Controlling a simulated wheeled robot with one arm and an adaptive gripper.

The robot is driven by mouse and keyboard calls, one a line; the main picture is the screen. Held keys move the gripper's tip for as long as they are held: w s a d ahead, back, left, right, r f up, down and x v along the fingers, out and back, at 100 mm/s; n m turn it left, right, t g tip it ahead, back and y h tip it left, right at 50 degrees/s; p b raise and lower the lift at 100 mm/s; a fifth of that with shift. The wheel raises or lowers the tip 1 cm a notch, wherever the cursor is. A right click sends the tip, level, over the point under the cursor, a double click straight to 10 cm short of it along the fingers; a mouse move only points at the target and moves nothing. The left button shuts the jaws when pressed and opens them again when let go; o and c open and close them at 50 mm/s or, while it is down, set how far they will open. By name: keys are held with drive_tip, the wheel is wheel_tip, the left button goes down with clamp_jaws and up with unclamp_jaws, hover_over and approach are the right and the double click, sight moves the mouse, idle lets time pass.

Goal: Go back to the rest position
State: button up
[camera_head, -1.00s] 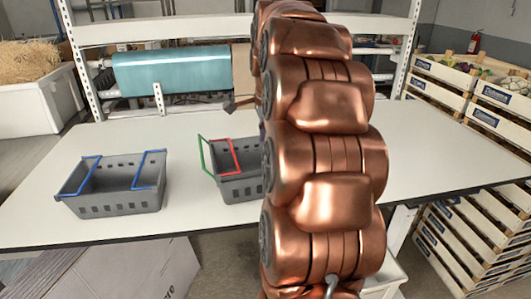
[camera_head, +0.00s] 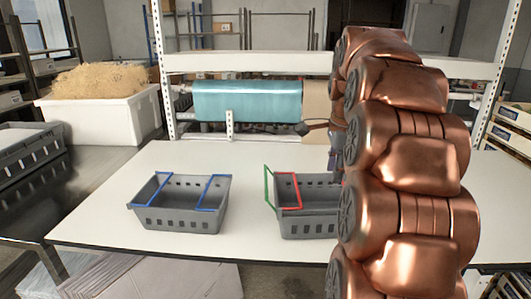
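My copper-coloured arm stands tall at the right of the head view and hides much of what is behind it. Small dark parts show at the arm's left edge, above the right basket, and may belong to my gripper (camera_head: 336,150). Its fingers are not clear, so I cannot see whether it is open or shut or holds anything. A grey basket with blue handles (camera_head: 180,218) stands on the left part of the white table (camera_head: 245,165). A second grey basket, with one red and one green handle (camera_head: 308,223), stands to its right, partly hidden by my arm.
A teal roll (camera_head: 248,101) lies on a white rack behind the table. A white bin of straw (camera_head: 95,118) and grey crates (camera_head: 30,155) stand at the left. Stacked wooden crates (camera_head: 510,138) are at the right. The table between the baskets is clear.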

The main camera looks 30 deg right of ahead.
drive_tip(key=s+a+f+n+g, duration=0.1)
drive_tip(key=s+a+f+n, duration=0.2)
drive_tip(key=a, duration=0.4)
drive_tip(key=a+f+n+y, duration=0.1)
drive_tip(key=a+f+n, duration=0.1)
drive_tip(key=a+n, duration=0.35)
drive_tip(key=s+a+f+n+g, duration=0.1)
drive_tip(key=s+a+f+n, duration=0.15)
drive_tip(key=a, duration=0.55)
drive_tip(key=s+a+f+n, duration=0.5)
drive_tip(key=s+n, duration=0.1)
drive_tip(key=s, duration=0.1)
drive_tip(key=s+a+f+n+g, duration=0.1)
drive_tip(key=s+a+f+n, duration=0.4)
drive_tip(key=s+a+n, duration=0.1)
drive_tip(key=shift+s+f+n+g, duration=0.3)
drive_tip(key=shift+s+n, duration=0.3)
drive_tip(key=shift+s, duration=0.6)
